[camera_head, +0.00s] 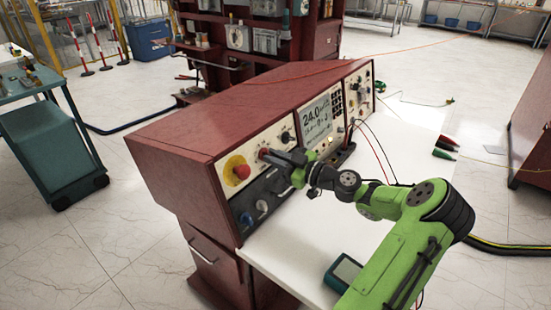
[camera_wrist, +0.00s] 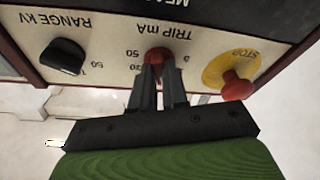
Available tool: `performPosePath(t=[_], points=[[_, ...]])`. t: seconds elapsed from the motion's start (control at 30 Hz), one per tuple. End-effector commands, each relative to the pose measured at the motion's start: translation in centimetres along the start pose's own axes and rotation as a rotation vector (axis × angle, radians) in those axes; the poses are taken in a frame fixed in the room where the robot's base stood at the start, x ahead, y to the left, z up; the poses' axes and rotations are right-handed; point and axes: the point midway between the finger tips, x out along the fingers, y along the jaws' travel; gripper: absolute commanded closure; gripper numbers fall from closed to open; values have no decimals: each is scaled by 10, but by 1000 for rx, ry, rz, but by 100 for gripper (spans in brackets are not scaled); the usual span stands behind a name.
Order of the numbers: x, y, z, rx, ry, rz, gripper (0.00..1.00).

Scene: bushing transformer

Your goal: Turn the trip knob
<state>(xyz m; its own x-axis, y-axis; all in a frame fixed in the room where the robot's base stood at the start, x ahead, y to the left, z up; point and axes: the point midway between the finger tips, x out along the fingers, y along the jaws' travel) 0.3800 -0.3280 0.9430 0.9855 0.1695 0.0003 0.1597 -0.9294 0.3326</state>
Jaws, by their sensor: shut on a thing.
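The trip knob (camera_wrist: 157,55) is a red knob under the label "TRIP mA" on the cream panel, upside down in the wrist view. In the head view the trip knob (camera_head: 263,153) shows just right of the red stop button. My gripper (camera_wrist: 158,66) is shut on the trip knob, its two dark fingers on either side of it. In the head view my gripper (camera_head: 268,156) reaches the panel from the right. The fingers hide part of the knob, and its pointer and exact setting cannot be made out.
The red stop button (camera_wrist: 236,86) on its yellow plate sits close beside the fingers. The black range knob (camera_wrist: 62,57) is on the other side. A display (camera_head: 319,118) is further right on the red console (camera_head: 170,140). The white worktop (camera_head: 300,225) lies below my arm.

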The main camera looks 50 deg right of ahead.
Motion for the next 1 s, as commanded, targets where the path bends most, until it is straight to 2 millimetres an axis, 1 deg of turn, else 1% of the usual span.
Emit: performPosePath(t=[0.27,0.47,1.0], points=[[0,0,0,16,-1,2,100],[0,-1,0,91,-2,21,100],[0,-3,-1,487,-3,123,100]])
